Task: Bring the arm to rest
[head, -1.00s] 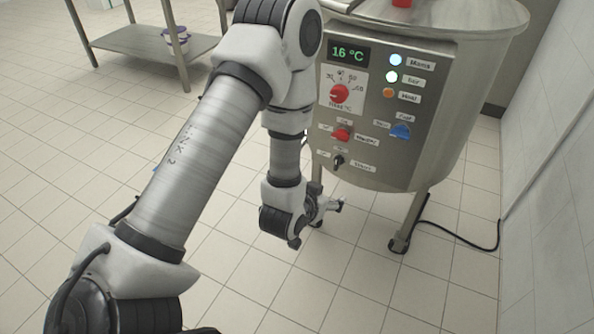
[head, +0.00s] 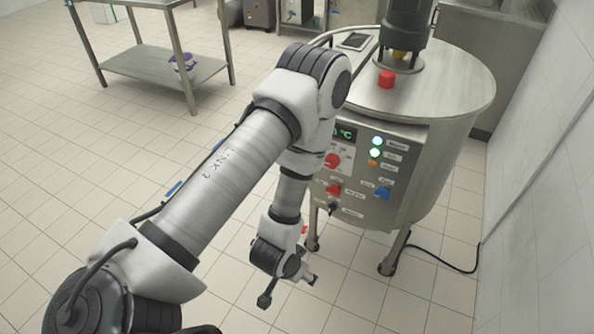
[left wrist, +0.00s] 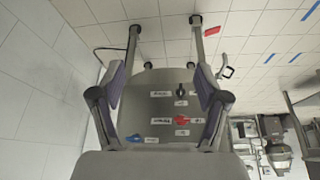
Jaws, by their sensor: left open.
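My left arm reaches in from the left in the head view. Its gripper (head: 289,290) hangs low over the floor, in front of and to the left of the steel kettle-like machine (head: 455,100). The gripper is open, with its fingers spread apart and nothing between them. In the left wrist view, the two open fingers (left wrist: 159,76) frame the machine's control panel (left wrist: 165,110), which appears upside down. The gripper is apart from the panel. My right gripper is not in view.
The panel carries a red dial (head: 332,160), a red knob (head: 333,190) and a blue knob (head: 382,193). A black cable (head: 440,263) runs over the floor at right. A steel table (head: 150,70) stands at the back left. Tiled floor (head: 60,200) is open at left.

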